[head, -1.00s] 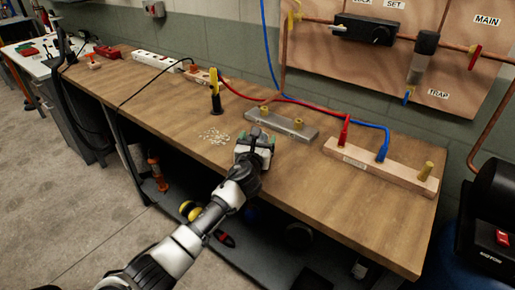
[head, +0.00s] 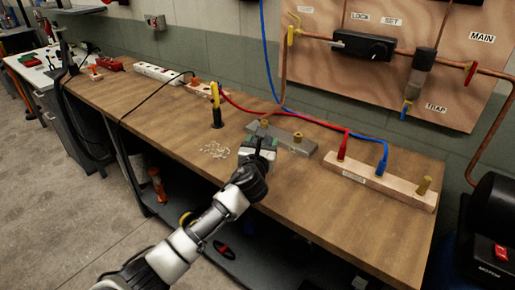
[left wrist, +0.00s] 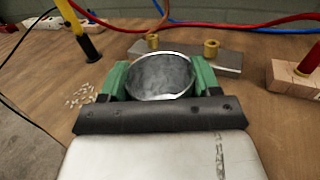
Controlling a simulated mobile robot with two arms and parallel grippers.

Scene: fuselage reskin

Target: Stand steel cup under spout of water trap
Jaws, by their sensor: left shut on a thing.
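My left gripper (head: 259,152) is over the wooden bench, in front of a grey metal block. The left wrist view shows its green fingers on both sides of the round steel cup (left wrist: 162,76), shut on it. The cup's round grey top faces this camera; its lower part is hidden, and I cannot tell whether it touches the bench. The water trap (head: 421,72) hangs on the copper pipe on the wall board, above a "TRAP" label. Its blue-tipped spout (head: 405,110) points down, to the right of and beyond my gripper. My right gripper is not in view.
The grey block (head: 284,138) with brass posts lies just behind the cup. A wooden block (head: 380,181) with red and blue leads stands to the right, below the trap. A yellow-and-black tool (head: 215,105) stands to the left, near small pale bits (head: 215,150).

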